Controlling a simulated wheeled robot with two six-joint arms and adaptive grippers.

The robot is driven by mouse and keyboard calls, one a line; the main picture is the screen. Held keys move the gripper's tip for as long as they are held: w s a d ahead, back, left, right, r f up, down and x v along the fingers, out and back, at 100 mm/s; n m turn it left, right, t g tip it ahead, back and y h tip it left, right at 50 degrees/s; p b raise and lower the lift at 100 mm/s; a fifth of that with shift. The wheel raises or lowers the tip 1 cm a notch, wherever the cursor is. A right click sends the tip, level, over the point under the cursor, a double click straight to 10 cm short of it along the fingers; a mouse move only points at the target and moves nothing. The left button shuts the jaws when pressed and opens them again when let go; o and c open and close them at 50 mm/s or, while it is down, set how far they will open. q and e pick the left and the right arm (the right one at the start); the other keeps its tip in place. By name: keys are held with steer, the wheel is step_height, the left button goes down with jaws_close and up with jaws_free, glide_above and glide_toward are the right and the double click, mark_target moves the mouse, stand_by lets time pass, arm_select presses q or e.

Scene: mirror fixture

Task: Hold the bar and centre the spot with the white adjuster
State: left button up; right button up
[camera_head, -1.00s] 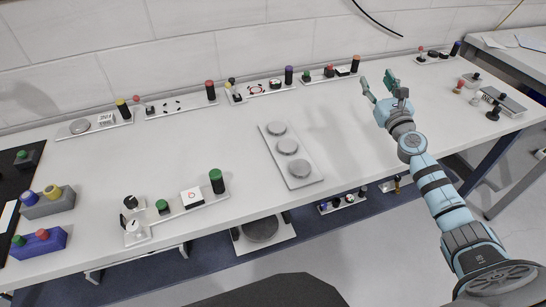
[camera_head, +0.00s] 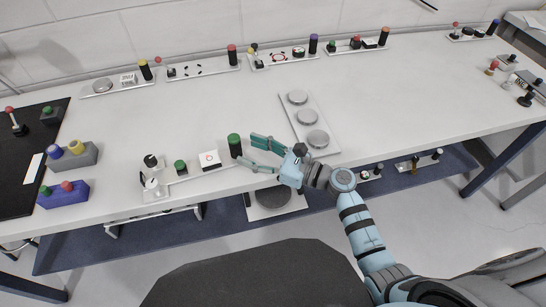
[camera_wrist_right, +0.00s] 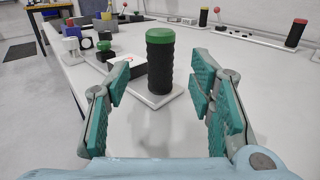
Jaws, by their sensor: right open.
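The bar (camera_head: 234,146), an upright black cylinder with a green top, stands at the right end of a white fixture plate (camera_head: 188,182). My right gripper (camera_head: 247,150) is open just right of the bar, fingers pointing left at it. In the right wrist view the bar (camera_wrist_right: 160,70) stands between and beyond the open fingers, with no contact visible. A white block (camera_head: 209,159) beside it carries a red ring; the spot itself is too small to make out. The white adjuster (camera_head: 151,184) is a round knob at the plate's left front. My left gripper is out of view.
A green knob (camera_head: 180,166) and a black knob (camera_head: 150,160) share the plate. A tray with grey discs (camera_head: 310,124) lies behind my right gripper. Similar fixtures (camera_head: 205,70) line the back edge. Blue and grey button boxes (camera_head: 62,196) stand left. The table middle is clear.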

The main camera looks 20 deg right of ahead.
mark_target(240, 147)
steer(key=x, duration=0.5)
steer(key=shift+w+a, duration=0.2)
steer(key=shift+a, duration=0.05)
steer(key=shift+c, duration=0.4)
jaws_close()
stand_by(0.4)
